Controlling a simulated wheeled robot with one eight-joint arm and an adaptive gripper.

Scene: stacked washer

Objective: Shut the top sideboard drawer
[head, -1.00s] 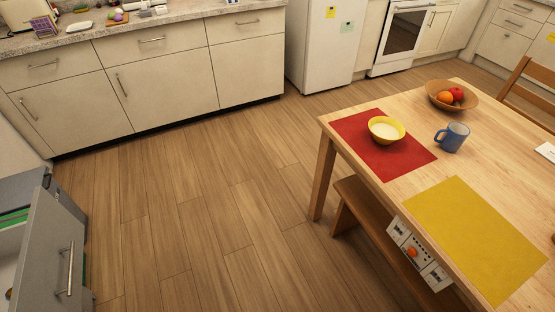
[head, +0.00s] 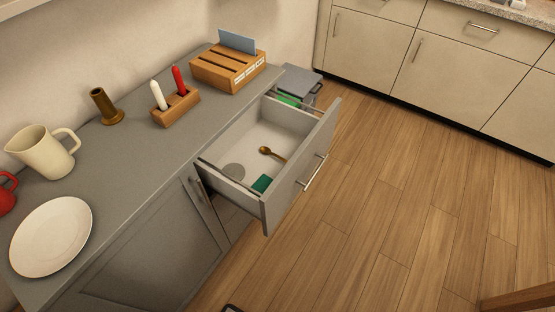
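The grey sideboard (head: 135,140) stands along the left wall in the head view. Its top drawer (head: 303,178) is pulled well out, with a silver bar handle (head: 315,173) on its front. Inside the drawer lie a wooden spoon (head: 271,154), a green block (head: 262,184) and a round grey item (head: 234,171). My gripper is not in view; only a small dark piece of something shows at the bottom edge.
On the sideboard stand a cream jug (head: 42,152), white plate (head: 50,236), candle holder (head: 177,108), brown vase (head: 105,107) and wooden slotted box (head: 229,69). A grey box with something green (head: 288,100) is beyond the drawer. Wooden floor (head: 400,190) before the drawer is clear.

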